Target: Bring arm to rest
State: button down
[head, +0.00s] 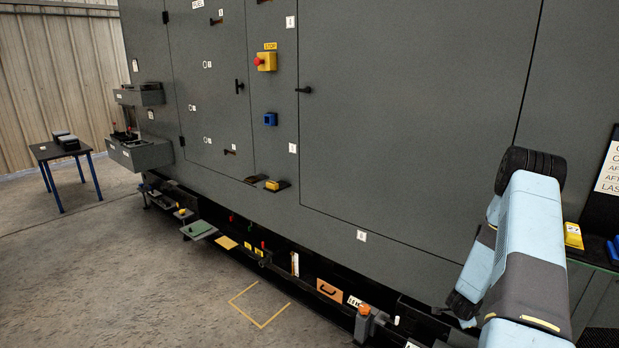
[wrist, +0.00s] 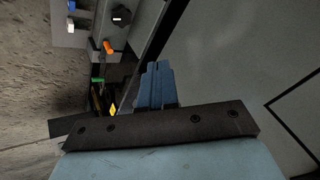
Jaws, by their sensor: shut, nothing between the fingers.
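My arm (head: 527,250), light blue and dark grey, is folded up at the right of the head view, in front of the grey enclosure (head: 400,120). The fingers of my gripper (wrist: 157,72) show in the wrist view as blue jaws, closed together and empty. They stand clear of anything I can make out. In the head view I cannot make out the fingertips. In the wrist view the grey enclosure wall (wrist: 240,60) fills the right side and the floor (wrist: 25,80) the left.
A yellow box with a red stop button (head: 264,61) sits on the enclosure. Small parts and an orange-capped item (head: 364,310) line its lower edge. A blue-legged table (head: 48,153) stands at far left. Yellow-brown tape (head: 262,324) marks the floor. Open floor lies at lower left.

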jog(key=w+a+r+n+t+y, duration=0.1)
jog(key=w+a+r, duration=0.1)
jog(key=r, duration=0.5)
jog(key=w+a+r+n, duration=0.2)
jog(key=w+a+r, duration=0.1)
jog(key=r, duration=0.3)
jog(key=s+a+r+n+y, duration=0.1)
jog(key=a+r+n, duration=0.1)
jog(key=a+r, duration=0.5)
jog(key=s+a+r+n+t+y, duration=0.1)
jog(key=a+r+n, duration=0.15)
jog(key=r, duration=0.85)
jog(key=s+a+r+n+y, duration=0.1)
jog(key=a+r+n, duration=0.1)
jog(key=a+r, duration=0.5)
jog(key=s+a+r+n, duration=0.35)
jog(key=s+r, duration=0.25)
jog(key=r, duration=0.4)
jog(key=s+a+r+n, duration=0.2)
jog(key=s+a+r, duration=0.1)
jog(key=s, duration=0.6)
jog(key=s+a+r+n, duration=0.2)
jog(key=s+a+r, duration=0.1)
jog(key=s, duration=0.6)
jog(key=s+a+r+n+g+y, duration=0.1)
jog(key=s+a+r+n, duration=0.1)
jog(key=s, duration=0.7)
notch_tip(320, 180, up, 2)
jog(key=shift+a+r, duration=0.1)
jog(key=shift+a, duration=0.65)
